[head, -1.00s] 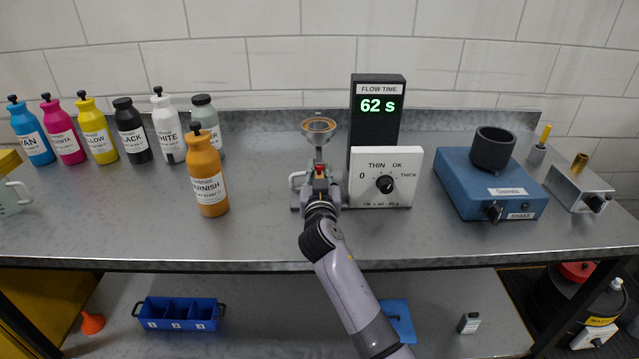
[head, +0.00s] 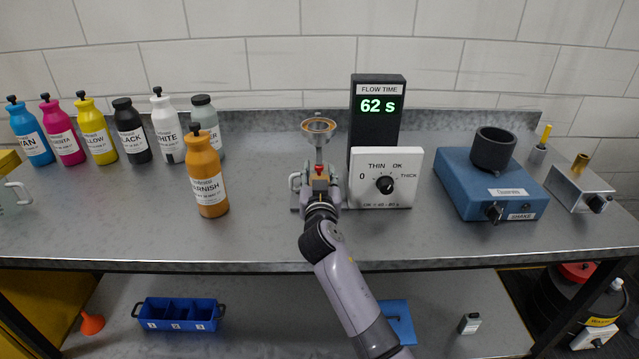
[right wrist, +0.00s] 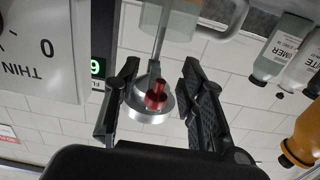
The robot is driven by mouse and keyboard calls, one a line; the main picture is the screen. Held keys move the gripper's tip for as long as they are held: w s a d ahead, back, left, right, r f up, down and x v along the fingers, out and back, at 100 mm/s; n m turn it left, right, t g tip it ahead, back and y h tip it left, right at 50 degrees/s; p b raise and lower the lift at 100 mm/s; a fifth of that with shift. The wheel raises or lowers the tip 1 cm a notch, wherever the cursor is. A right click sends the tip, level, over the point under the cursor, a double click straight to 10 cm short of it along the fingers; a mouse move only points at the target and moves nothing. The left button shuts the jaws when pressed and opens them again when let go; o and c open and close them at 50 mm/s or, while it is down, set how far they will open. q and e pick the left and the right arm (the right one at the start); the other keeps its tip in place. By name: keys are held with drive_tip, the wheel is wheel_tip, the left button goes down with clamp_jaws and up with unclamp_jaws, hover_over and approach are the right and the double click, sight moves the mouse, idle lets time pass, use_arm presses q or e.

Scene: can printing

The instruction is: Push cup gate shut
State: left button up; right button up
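The flow cup (head: 318,126), with a copper-coloured rim, stands on its post left of the flow time display (head: 377,105), which reads 62 s. Below the cup is a small red piece (head: 319,169), which I take to be the gate. In the right wrist view a red knob (right wrist: 156,95) sits on a silver disc (right wrist: 150,108) between my fingers. My right gripper (head: 320,187) is at the cup stand; in its wrist view (right wrist: 162,112) the fingers are apart, with gaps beside the disc. Whether anything touches the knob is unclear. My left gripper is out of view.
A white dial box (head: 385,178) stands close right of my right gripper. A clear handled beaker (right wrist: 205,15) is near the stand. The varnish bottle (head: 207,180) stands left, before a row of ink bottles. A blue shaker (head: 489,190) is at right. The front bench strip is clear.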

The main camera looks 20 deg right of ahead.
drive_tip(key=v, duration=1.1)
drive_tip(key=shift+s, duration=0.3)
drive_tip(key=shift+a, duration=0.1)
